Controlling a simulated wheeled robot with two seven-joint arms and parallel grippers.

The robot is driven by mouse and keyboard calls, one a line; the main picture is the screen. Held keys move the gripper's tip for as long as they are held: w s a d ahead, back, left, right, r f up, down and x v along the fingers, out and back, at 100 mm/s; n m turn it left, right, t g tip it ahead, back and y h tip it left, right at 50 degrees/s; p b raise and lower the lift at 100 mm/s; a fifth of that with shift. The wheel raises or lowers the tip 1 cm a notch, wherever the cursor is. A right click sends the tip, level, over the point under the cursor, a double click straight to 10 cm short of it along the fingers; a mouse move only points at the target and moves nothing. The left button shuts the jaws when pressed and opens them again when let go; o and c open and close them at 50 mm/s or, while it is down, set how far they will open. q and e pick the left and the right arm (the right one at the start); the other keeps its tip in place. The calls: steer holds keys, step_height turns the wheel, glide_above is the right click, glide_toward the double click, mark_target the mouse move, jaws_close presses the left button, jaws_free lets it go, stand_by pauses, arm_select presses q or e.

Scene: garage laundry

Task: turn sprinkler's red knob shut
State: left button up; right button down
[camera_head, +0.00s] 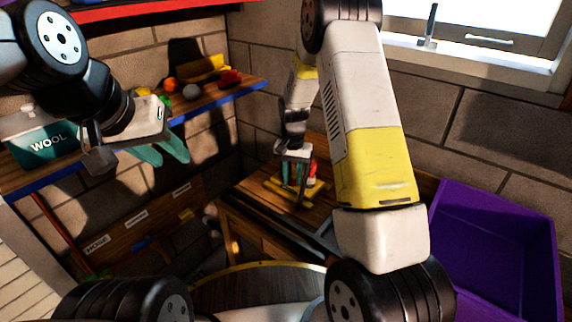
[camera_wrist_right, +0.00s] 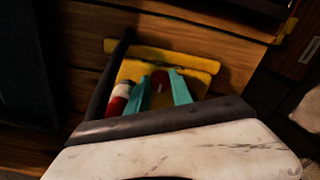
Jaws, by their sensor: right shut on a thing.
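The sprinkler (camera_head: 277,184) stands on the wooden workbench, with a yellow base that also shows in the right wrist view (camera_wrist_right: 190,58). Its red knob (camera_wrist_right: 160,82) sits between the two teal fingers of my right gripper (camera_wrist_right: 159,92), which is shut on it. In the head view the same gripper (camera_head: 292,173) points down over the sprinkler, and the knob is hidden there. A red and white cylindrical part (camera_wrist_right: 121,98) sits just left of the fingers in the wrist view. My left gripper (camera_head: 169,156) is open and empty, in front of the shelf.
A purple bin (camera_head: 500,240) is at the right. The workbench (camera_head: 250,200) stands in the corner between block walls. A round tabletop edge (camera_head: 260,267) shows at the bottom.

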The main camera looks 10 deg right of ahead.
steer(key=n, duration=0.4)
steer(key=shift+d, duration=0.1)
steer(key=n, duration=0.7)
steer(key=shift+d+n, duration=0.15)
steer(key=shift+n, duration=0.15)
steer(key=n, duration=0.4)
steer(key=shift+w, duration=0.15)
stand_by(1.2)
steer(key=c, duration=1.4)
jaws_free()
steer(key=shift+r, duration=0.1)
